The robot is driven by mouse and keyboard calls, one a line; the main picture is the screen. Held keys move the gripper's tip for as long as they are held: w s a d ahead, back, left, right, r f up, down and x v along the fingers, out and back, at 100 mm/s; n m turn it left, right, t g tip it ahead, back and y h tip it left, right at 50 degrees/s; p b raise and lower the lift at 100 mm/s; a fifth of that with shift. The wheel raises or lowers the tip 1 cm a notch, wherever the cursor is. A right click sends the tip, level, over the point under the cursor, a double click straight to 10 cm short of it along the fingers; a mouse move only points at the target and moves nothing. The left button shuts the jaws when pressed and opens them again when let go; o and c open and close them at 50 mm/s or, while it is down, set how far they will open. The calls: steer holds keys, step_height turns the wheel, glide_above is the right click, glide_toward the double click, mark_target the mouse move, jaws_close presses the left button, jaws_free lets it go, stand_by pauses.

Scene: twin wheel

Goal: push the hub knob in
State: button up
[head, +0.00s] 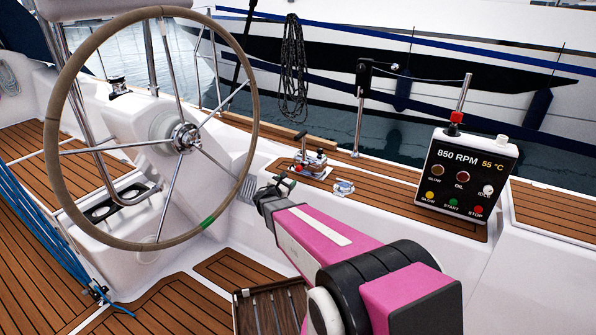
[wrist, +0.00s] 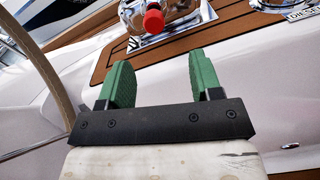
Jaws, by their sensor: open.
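The hub knob is a small red cap in the wrist view (wrist: 153,21). It sits on the chrome control unit (wrist: 178,12) at the top of that view. In the head view the knob (head: 298,168) is a tiny red spot at the base of the chrome control unit (head: 316,160) on the side deck. My gripper (head: 283,181) is just left of and below that unit. In the wrist view my gripper (wrist: 160,75) is open, with its two green-padded fingers apart and nothing between them. The knob appears beyond the fingertips, apart from them.
The large steering wheel (head: 207,224) stands close on the left of my arm. A chrome deck cap (head: 343,187), marked DIESEL in the wrist view, is right of the control unit. The engine panel (head: 465,171) stands farther right. Teak deck (head: 400,196) between them is clear.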

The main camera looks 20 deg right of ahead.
mark_target(298, 170)
steer(key=shift+n, duration=0.4)
steer(key=x, duration=1)
steer(key=shift+w+r, duration=0.15)
steer(key=shift+w, duration=0.35)
steer(key=shift+c, duration=0.2)
jaws_close()
steer(key=shift+x, duration=1)
steer(key=shift+o, duration=0.2)
jaws_free()
